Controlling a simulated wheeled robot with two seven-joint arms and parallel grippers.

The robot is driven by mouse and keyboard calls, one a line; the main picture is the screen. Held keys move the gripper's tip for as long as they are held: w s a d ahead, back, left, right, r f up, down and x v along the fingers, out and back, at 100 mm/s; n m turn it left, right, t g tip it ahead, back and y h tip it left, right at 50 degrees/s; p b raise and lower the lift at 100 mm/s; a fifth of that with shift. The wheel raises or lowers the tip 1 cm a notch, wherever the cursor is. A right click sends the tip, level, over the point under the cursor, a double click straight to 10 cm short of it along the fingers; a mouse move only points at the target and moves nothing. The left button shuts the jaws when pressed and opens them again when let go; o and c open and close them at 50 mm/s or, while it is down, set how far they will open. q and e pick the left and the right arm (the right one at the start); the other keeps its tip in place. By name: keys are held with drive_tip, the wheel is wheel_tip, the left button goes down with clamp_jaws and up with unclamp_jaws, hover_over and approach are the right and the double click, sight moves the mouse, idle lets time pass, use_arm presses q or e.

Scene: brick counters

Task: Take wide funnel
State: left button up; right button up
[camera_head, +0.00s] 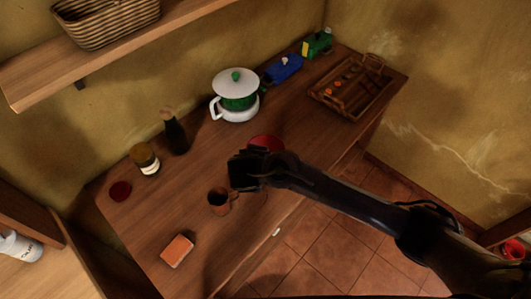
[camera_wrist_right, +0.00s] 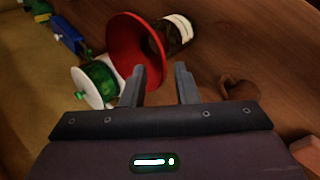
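The wide red funnel (camera_wrist_right: 130,42) shows in the right wrist view with its broad rim toward my fingers. It overlaps a dark jar with a white label (camera_wrist_right: 180,32); I cannot tell if it sits in it. In the head view only part of the red funnel (camera_head: 266,142) shows behind my right gripper. My right gripper (camera_head: 245,170) is open and empty. In the wrist view its two fingers (camera_wrist_right: 160,80) are spread, with the funnel just beyond them. My left gripper is not in view.
A white-and-green pot (camera_head: 236,98) stands behind. A brown mug (camera_head: 218,202) and an orange block (camera_head: 177,251) are near the front. A dark bottle (camera_head: 175,134), another jar (camera_head: 145,159) and a dark red disc (camera_head: 120,191) are at left. A basket tray (camera_head: 352,86) is at right.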

drive_tip(key=b+x, duration=0.1)
drive_tip(key=x, duration=0.1)
drive_tip(key=b+x, duration=0.2)
drive_tip(key=a+b+x, duration=0.1)
drive_tip(key=b+x, duration=0.1)
drive_tip(key=shift+w+f, duration=0.2)
drive_tip(key=shift+f, duration=0.05)
drive_tip(key=shift+w+d+f, duration=0.1)
drive_tip(key=shift+w+f, duration=0.05)
drive_tip(key=shift+w, duration=0.1)
clamp_jaws()
